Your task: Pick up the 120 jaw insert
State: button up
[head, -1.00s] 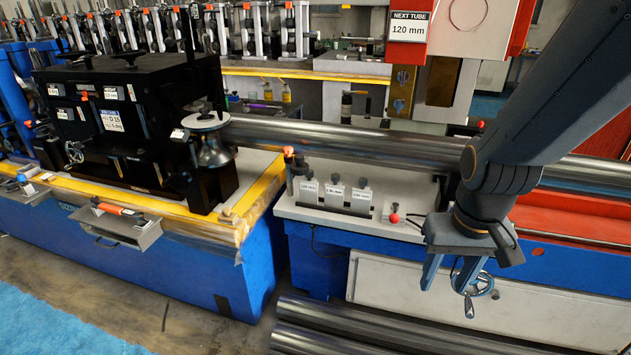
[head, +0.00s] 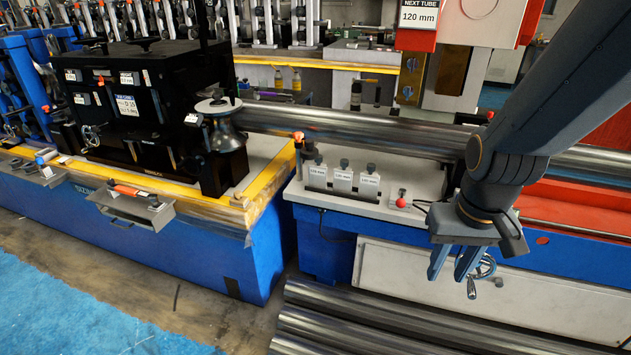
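Three grey jaw inserts with dark knobs and white labels stand upright in a row in a dark holder on the grey bench top: a left one (head: 317,176), a middle one (head: 343,179) and a right one (head: 369,184). Their label numbers are too small to read surely, so I cannot tell which is the 120. A sign (head: 419,16) above reads "NEXT TUBE 120 mm". My gripper (head: 451,276) hangs to the right of the inserts, in front of the bench, pointing down. Its two fingers are apart with nothing seen between them.
A long steel tube (head: 350,132) runs behind the inserts over a roller (head: 222,120). A red knob (head: 401,203) sits between the inserts and my gripper. A handwheel (head: 487,266) is behind the fingers. More tubes (head: 340,320) lie on the floor below.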

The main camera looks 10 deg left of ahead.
aim_at(317, 172)
jog(key=u, duration=0.55)
jog(key=k, duration=1.2)
jog(key=u, duration=1.1)
jog(key=i, duration=0.8)
jog(key=u, duration=0.4)
jog(key=i, duration=0.85)
jog(key=z, duration=1)
jog(key=i, duration=0.9)
jog(key=z, duration=0.9)
